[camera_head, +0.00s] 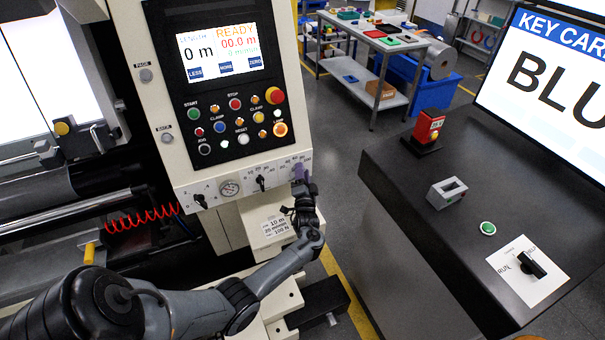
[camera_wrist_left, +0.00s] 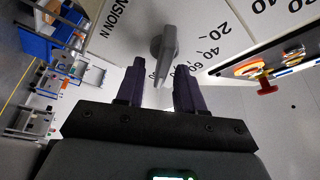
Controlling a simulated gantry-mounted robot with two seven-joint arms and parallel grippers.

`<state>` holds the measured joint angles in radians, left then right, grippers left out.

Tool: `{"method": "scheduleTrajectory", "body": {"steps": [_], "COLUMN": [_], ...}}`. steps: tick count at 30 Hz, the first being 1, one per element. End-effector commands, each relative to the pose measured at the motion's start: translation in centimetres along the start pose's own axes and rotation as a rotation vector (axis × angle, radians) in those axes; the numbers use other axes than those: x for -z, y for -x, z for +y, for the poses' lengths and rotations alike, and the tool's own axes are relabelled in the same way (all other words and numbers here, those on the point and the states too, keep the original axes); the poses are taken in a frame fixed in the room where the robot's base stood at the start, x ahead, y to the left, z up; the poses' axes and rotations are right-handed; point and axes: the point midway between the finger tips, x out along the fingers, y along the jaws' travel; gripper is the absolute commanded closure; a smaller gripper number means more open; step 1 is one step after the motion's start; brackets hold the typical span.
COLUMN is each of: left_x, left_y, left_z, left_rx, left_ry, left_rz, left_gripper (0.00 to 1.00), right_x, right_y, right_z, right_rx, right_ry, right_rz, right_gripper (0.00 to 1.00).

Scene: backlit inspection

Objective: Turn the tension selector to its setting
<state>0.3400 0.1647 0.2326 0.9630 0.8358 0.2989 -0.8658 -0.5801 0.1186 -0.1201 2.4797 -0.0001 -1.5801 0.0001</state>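The tension selector (camera_wrist_left: 166,50) is a grey pointer knob on the pale panel in the left wrist view. Its label (camera_wrist_left: 128,18) reads "TENSION N", partly cut off, and the scale numbers 20, 40 and 60 show beside it. My left gripper (camera_wrist_left: 159,66) is open, with dark purple fingers on either side of the knob's narrow lower end; I cannot tell whether they touch it. In the head view my left gripper (camera_head: 300,180) is at the panel's lower right corner and hides the selector. My right gripper is not in view.
A card (camera_head: 277,227) below the panel reads 10 m, 20 m/min and 100 N. Buttons (camera_head: 239,125) and a screen (camera_head: 221,52) are above. A dark counter (camera_head: 430,165) stands right, across a floor gap.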

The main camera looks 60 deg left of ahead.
Motion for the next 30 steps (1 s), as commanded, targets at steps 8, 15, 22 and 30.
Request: {"method": "scheduleTrajectory", "body": {"steps": [8,15,22,30], "left_x": [0.0,0.0,0.0,0.0], "left_y": [0.7,4.1,8.0,10.5], "left_z": [0.0,0.1,0.1,0.0], "left_rx": [-0.001,-0.004,-0.003,-0.001], "left_ry": [0.0,0.0,0.001,0.0], "left_rz": [0.001,0.001,0.0,0.0], "left_gripper": [0.63,0.63,0.63,0.63], "right_x": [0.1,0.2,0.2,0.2], "right_y": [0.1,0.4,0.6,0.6], "right_z": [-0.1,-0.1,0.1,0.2], "right_rx": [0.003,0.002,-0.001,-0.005], "right_ry": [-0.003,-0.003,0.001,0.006], "right_rz": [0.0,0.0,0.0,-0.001], "right_gripper": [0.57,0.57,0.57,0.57]}}
